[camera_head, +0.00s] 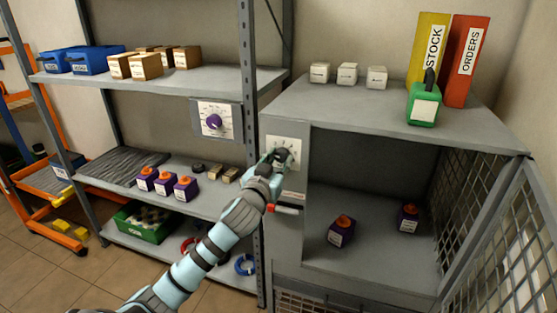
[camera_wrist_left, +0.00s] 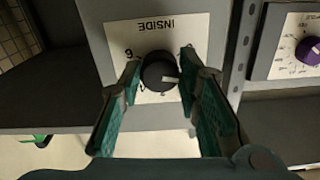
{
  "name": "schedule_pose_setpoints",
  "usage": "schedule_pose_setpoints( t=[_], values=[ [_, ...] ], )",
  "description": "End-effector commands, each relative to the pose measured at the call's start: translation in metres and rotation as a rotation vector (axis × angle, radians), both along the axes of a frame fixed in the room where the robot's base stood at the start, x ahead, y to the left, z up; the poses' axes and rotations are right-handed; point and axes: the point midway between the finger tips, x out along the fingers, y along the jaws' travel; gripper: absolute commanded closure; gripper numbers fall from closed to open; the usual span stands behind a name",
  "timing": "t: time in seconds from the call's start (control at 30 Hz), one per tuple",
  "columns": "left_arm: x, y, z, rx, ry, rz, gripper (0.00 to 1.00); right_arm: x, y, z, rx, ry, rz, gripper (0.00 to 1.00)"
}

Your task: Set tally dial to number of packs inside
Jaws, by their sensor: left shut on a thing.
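The tally dial is a black knob (camera_wrist_left: 160,72) on a white plate (camera_wrist_left: 182,28) marked INSIDE, which reads upside down in the left wrist view. The knob's white mark points right and slightly down there. My left gripper (camera_head: 275,158) is shut on the knob, its fingers on either side; they hide part of the scale. In the head view the plate is on the grey cabinet's front panel (camera_head: 289,222). Two purple packs with orange tops stand in the open cabinet: one left (camera_head: 341,231), one right (camera_head: 408,218). My right gripper is not in view.
Three similar packs (camera_head: 164,183) stand on the left rack's middle shelf. A second dial, purple (camera_head: 213,121), is mounted on that rack. A red handle (camera_head: 287,209) is just below my gripper. A mesh door (camera_head: 508,240) is at the right.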

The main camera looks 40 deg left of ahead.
Motion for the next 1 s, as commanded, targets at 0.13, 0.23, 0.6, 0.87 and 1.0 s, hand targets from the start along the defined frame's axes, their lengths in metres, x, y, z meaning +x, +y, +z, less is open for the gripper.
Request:
schedule_pose_setpoints(
  t=[0.13,0.23,0.6,0.87,1.0],
  values=[
    [0.0,0.0,0.003,0.07,0.027,0.0,0.97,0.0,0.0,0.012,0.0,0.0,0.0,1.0],
    [0.0,0.0,0.003,0.136,0.051,0.0,0.97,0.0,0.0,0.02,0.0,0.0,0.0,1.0],
    [0.0,0.001,0.003,0.412,0.147,0.0,0.97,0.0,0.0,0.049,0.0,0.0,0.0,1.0],
    [0.0,0.001,0.002,0.546,0.191,0.0,0.97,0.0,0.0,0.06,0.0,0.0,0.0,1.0],
    [0.0,0.001,0.002,0.585,0.204,0.0,0.97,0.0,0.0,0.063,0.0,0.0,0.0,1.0]
  ],
)
